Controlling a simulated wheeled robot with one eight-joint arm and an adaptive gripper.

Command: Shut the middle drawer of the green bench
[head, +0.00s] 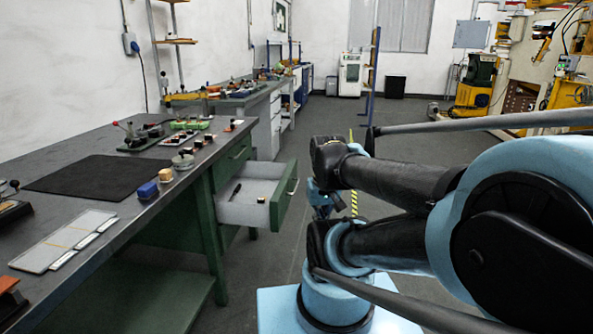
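The green bench (130,215) stands along the left with a dark grey top. One of its drawers (240,213) is pulled well out to the right; its green front with a pale handle (293,187) faces my arm. A dark elongated item (236,191) and a small dark item (261,200) lie inside. A closed green drawer front (232,160) shows above and behind the open one. My gripper (322,207) seems to be just right of the open drawer front, largely hidden behind my arm links. I cannot tell whether it touches the drawer or how its fingers stand.
On the bench top lie a black mat (92,177), a pale flat tray (60,242), a blue block (148,190) and several small parts. A bench leg (212,250) stands left of the drawer.

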